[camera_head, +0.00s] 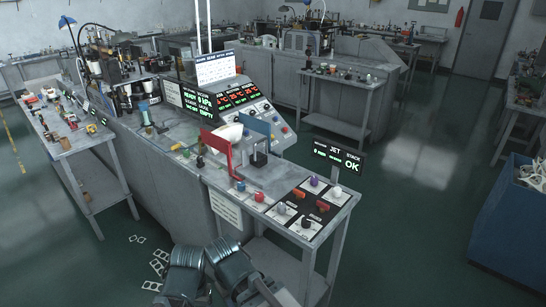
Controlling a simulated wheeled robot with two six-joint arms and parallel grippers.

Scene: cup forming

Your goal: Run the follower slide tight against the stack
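A white rounded piece (229,133), perhaps the cup stack, lies on the bench between an upright red plate (216,154) and an upright blue plate (257,125). A small dark block on a post (259,157) stands just right of the red plate. I cannot tell which of these parts is the follower slide, nor whether any touches the white piece. Grey ribbed parts of my own arms show at the bottom. No gripper fingers can be made out, and nothing of mine touches the bench parts.
A control board with knobs and orange levers (307,207) fills the bench's front right corner. A small display (338,157) beside it reads "JET", "STACK" and "OK". A sloped console (240,100) stands behind. A side table (70,125) with small parts is left.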

